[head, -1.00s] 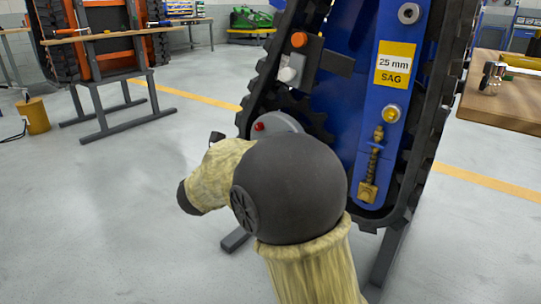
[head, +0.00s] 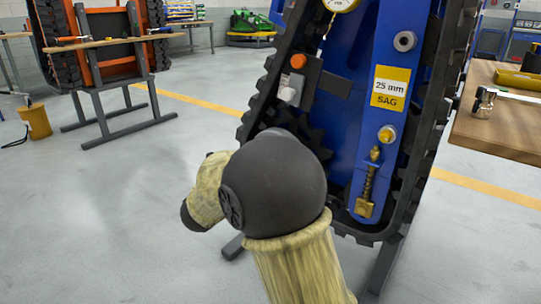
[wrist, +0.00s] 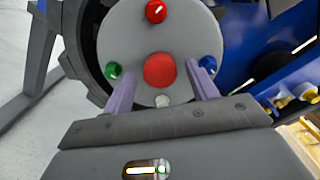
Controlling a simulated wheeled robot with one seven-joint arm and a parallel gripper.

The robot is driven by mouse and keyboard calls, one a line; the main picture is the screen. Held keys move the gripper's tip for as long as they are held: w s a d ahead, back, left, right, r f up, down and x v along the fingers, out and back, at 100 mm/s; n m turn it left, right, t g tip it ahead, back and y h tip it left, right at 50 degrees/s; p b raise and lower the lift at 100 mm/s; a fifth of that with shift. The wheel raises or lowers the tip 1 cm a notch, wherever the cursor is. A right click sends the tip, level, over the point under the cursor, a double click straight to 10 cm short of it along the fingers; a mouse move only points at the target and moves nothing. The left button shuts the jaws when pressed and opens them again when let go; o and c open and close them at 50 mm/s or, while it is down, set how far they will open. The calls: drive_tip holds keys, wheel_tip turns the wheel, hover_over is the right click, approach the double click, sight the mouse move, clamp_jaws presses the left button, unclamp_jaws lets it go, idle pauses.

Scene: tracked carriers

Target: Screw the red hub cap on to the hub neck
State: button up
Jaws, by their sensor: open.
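The red hub cap (wrist: 159,71) is a plain round red disc at the middle of the grey hub plate (wrist: 133,35) in the wrist view. My gripper (wrist: 160,73) is open, with one purple finger on each side of the cap. I cannot tell whether the fingers touch it. The hub neck is not visible; the cap hides the plate's centre. In the head view my arm covers the cap and the gripper.
Small red (wrist: 156,11), green (wrist: 113,70), blue (wrist: 208,62) and white (wrist: 162,101) knobs ring the cap, close to the fingers. The blue carrier (head: 345,130) has a toothed black track (head: 432,120). A wooden bench (head: 500,125) stands at right.

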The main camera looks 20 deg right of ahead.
drive_tip(key=n+p, duration=0.5)
drive_tip(key=shift+n, duration=0.3)
drive_tip(key=n+p, duration=0.9)
drive_tip(key=p, duration=0.3)
drive_tip(key=shift+n, duration=0.3)
drive_tip(key=shift+r, duration=0.1)
